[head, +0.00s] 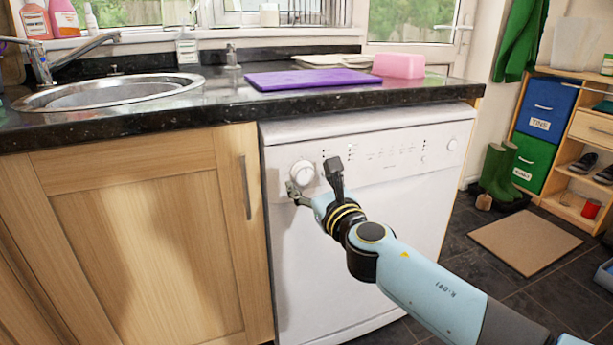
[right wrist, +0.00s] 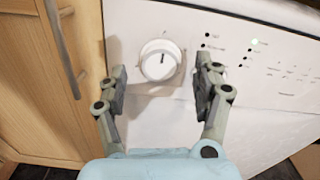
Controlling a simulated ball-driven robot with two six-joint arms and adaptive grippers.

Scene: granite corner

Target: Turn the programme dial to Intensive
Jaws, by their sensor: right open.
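The programme dial (head: 302,173) is a round white knob at the left end of the white dishwasher's (head: 330,270) control panel. It also shows in the right wrist view (right wrist: 157,66), where its dark pointer mark points roughly up. My right gripper (head: 313,178) is open and empty in front of the dial. In the right wrist view its fingertips (right wrist: 163,76) stand apart on the left and right of the dial, with gaps on both sides; no contact shows. The small panel labels beside the indicator dots are too blurred to read. My left gripper is not in view.
A dark worktop (head: 220,107) overhangs the dishwasher, with a purple board (head: 310,79) and a pink box (head: 398,65) on it. A wooden cupboard door (head: 140,240) with a vertical handle (head: 246,187) stands left of the dishwasher.

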